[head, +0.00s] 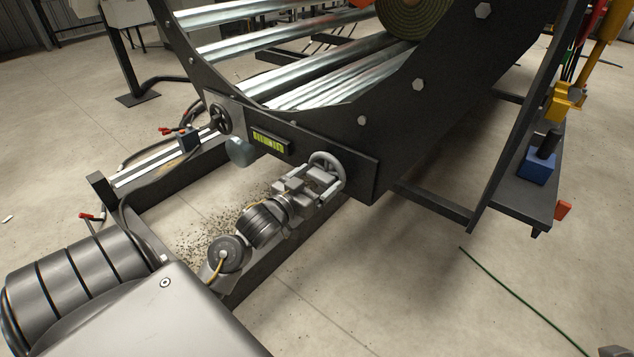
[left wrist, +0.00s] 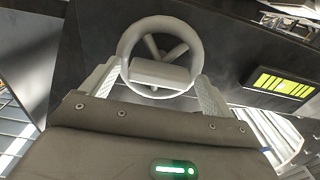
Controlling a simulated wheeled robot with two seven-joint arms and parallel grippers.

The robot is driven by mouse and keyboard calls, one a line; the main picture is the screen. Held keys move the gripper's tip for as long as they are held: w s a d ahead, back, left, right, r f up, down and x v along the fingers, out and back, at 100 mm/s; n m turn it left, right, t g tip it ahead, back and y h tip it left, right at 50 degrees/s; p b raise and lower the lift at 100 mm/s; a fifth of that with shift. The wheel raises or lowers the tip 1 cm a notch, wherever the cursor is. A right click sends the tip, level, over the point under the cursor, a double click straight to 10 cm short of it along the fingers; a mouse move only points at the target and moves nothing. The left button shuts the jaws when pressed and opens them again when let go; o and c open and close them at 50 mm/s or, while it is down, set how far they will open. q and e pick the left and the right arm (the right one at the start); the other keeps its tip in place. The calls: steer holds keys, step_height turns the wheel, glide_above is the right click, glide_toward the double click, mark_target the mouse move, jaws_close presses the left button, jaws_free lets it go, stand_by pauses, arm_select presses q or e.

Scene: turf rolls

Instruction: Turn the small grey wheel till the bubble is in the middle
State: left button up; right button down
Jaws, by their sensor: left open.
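The small grey wheel (head: 341,166) stands on the right part of the black front plate of the roller frame. It also shows in the left wrist view (left wrist: 127,42), with spokes inside its rim. My left gripper (head: 318,180) is right in front of the wheel, its fingers (left wrist: 158,76) apart, one on each side of the wheel's lower part. I cannot tell whether they touch the rim. The yellow-green level vial (head: 268,143) sits left of the wheel, and in the left wrist view (left wrist: 282,84) at the right. Its bubble is too small to place. My right gripper is not in view.
Steel rollers (head: 320,80) and a green turf roll (head: 412,16) lie behind. A blue block (head: 537,167) stands at the right.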

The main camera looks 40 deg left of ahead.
arm_select(q)
steer(key=c, duration=1)
steer(key=shift+m+p, duration=0.3)
steer(key=shift+p, duration=0.15)
